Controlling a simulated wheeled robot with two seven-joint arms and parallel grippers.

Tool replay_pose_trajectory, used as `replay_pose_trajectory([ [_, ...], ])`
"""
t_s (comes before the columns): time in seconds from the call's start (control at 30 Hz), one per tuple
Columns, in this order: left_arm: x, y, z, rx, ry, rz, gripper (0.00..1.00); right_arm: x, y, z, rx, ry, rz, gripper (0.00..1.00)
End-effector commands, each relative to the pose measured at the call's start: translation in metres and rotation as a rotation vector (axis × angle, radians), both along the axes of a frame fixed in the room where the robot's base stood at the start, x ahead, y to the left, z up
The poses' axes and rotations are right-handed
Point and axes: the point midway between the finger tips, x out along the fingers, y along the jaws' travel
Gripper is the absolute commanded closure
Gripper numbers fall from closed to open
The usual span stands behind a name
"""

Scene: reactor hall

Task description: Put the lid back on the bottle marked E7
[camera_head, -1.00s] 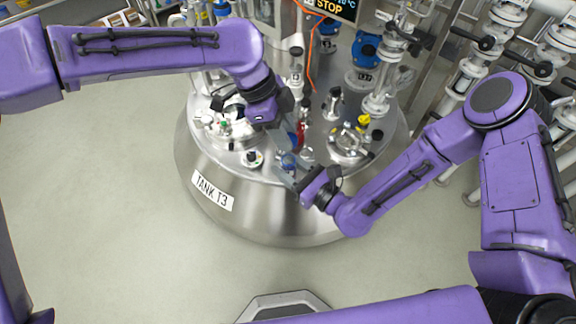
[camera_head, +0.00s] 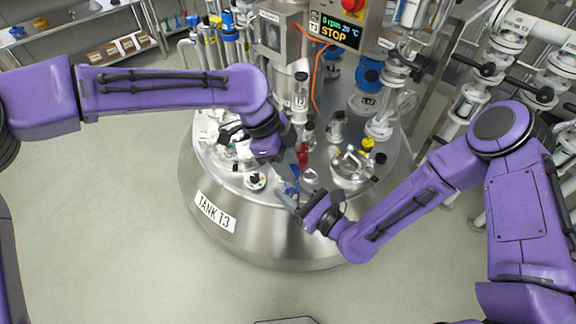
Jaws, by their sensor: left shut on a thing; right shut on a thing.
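My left gripper (camera_head: 286,165) reaches down over the front of the steel tank top (camera_head: 238,182). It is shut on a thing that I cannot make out. My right gripper (camera_head: 296,200) comes in from the lower right, just below the left one, at the tank's front rim. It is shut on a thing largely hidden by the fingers. A small blue thing (camera_head: 291,188) shows between the two grippers; I cannot tell whether it is bottle or lid. No E7 mark is readable. A vessel with red contents (camera_head: 303,154) stands just behind the grippers.
The tank bears a label reading TANK T3 (camera_head: 215,212). An orange cable (camera_head: 314,80) hangs behind.

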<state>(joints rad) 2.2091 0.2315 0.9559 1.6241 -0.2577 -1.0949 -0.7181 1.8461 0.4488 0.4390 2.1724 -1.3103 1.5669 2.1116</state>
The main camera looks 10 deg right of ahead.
Motion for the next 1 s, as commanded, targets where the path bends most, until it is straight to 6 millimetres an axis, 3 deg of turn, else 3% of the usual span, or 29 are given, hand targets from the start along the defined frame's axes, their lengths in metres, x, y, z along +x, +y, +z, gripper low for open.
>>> replay_pose_trajectory([
  [0.4, 0.000, 0.000, -0.018, 0.000, 0.001, 0.000, 0.92, 0.000, 0.000, 0.000, 0.000, 0.000, 0.000, 1.00],
  [1.0, 0.000, 0.000, -0.020, 0.000, 0.000, -0.001, 0.92, 0.000, 0.000, 0.000, 0.000, 0.000, 0.000, 1.00],
])
